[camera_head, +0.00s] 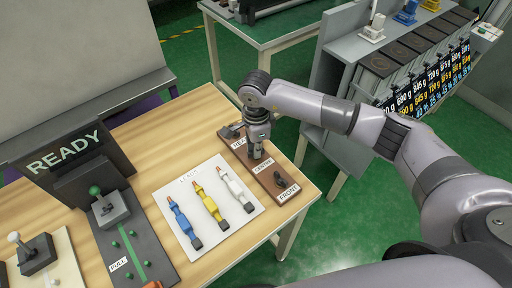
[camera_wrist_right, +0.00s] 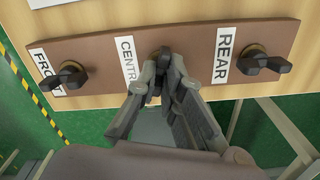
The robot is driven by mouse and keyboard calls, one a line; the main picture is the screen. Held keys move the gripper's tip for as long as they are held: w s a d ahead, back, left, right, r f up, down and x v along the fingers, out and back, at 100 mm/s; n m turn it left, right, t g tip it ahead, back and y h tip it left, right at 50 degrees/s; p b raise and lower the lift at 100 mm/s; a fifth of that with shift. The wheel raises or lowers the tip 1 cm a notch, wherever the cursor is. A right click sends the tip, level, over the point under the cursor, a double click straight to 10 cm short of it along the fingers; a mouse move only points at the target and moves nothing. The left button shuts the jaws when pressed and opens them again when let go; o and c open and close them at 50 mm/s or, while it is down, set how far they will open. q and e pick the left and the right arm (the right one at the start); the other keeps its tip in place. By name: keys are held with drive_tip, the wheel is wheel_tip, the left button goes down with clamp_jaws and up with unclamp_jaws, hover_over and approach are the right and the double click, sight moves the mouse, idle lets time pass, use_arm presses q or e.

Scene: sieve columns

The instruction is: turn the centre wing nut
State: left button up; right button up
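A brown board (camera_head: 266,181) on the wooden table carries three dark wing nuts in a row, labelled REAR, CENTRE and FRONT. My right gripper (camera_head: 257,154) points down at the middle of the board. In the right wrist view the right gripper's fingertips (camera_wrist_right: 163,82) are close together on both sides of the centre wing nut (camera_wrist_right: 162,57) and appear shut on it; the fingers partly hide it. The front wing nut (camera_wrist_right: 73,75) and the rear wing nut (camera_wrist_right: 262,63) stand clear of the fingers. My left gripper is not in view.
A white sheet (camera_head: 160,198) with blue, yellow and white leads lies beside the board. A READY sign (camera_head: 65,150) and a green-knobbed lever (camera_head: 108,205) are at the left. A grey rack (camera_head: 340,90) with weight labels stands beyond the table's right edge.

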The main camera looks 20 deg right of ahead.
clamp_jaws()
drive_tip(key=m+b, duration=0.2)
drive_tip(key=m, duration=0.1)
drive_tip(key=shift+f, duration=0.1)
drive_tip(key=m+b, duration=0.1)
drive_tip(key=m, duration=0.2)
drive_tip(key=shift+m+b, duration=0.3)
drive_tip(key=m+b, duration=0.1)
drive_tip(key=m, duration=0.2)
drive_tip(key=shift+m+b, duration=0.5)
drive_tip(key=shift+m, duration=1.4)
drive_tip(key=o, duration=0.6)
unclamp_jaws()
